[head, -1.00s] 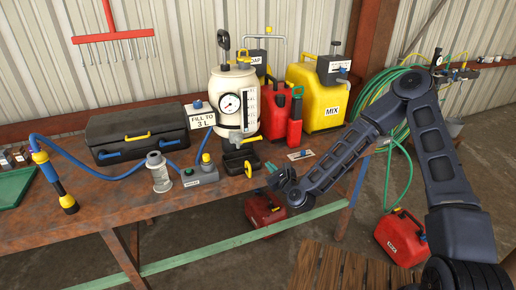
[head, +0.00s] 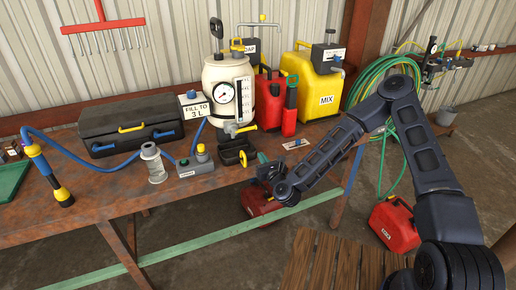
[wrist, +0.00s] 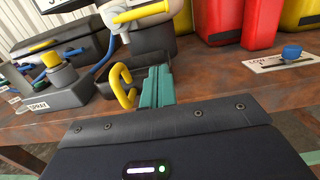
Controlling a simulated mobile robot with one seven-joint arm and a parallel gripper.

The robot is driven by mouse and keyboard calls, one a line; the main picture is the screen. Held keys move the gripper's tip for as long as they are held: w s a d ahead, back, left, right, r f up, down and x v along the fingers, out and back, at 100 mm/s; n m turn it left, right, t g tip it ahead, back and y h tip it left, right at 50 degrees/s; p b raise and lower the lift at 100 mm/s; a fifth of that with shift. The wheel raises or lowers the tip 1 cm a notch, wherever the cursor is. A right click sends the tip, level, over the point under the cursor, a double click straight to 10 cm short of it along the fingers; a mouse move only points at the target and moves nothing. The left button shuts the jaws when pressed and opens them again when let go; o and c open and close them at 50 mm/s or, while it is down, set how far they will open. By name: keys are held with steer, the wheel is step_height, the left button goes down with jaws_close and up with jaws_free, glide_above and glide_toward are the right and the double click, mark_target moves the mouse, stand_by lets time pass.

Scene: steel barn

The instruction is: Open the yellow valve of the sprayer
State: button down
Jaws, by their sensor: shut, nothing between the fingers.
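The sprayer is a white tank (head: 228,85) with a round gauge, upright on the bench. Its yellow valve lever (head: 243,128) sits on a grey spout low on the tank's front; in the wrist view the lever (wrist: 140,13) shows at the top. Below the spout is a black tray (head: 232,152) with a yellow hooked handle (wrist: 122,86). My gripper (wrist: 156,86) is shut and empty, its teal fingers just right of that handle, in front of and below the lever. Whether they touch the tray cannot be told. In the head view my gripper (head: 263,157) is partly hidden by my wrist.
Red bottles (head: 270,100) and a yellow MIX can (head: 312,88) stand right of the tank. A card with a blue knob (wrist: 290,55) lies at right.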

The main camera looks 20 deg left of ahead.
steer(key=x, duration=0.8)
steer(key=shift+w+a, duration=0.25)
steer(key=shift+w+a+r, duration=0.2)
steer(key=shift+r, duration=0.4)
steer(key=shift+w+a+r, duration=0.2)
steer(key=shift+r, duration=1.1)
steer(key=shift+w+r+n, duration=0.15)
steer(key=shift+r+n, duration=0.3)
steer(key=shift+n, duration=0.25)
step_height(320, 180, up, 8)
steer(key=n+g, duration=0.1)
steer(key=n, duration=1.5)
glide_above(244, 129)
steer(key=s+d, duration=0.1)
steer(key=s, duration=0.2)
steer(key=shift+a+r, duration=0.15)
steer(key=shift+r, duration=0.1)
steer(key=shift+s+a, duration=0.15)
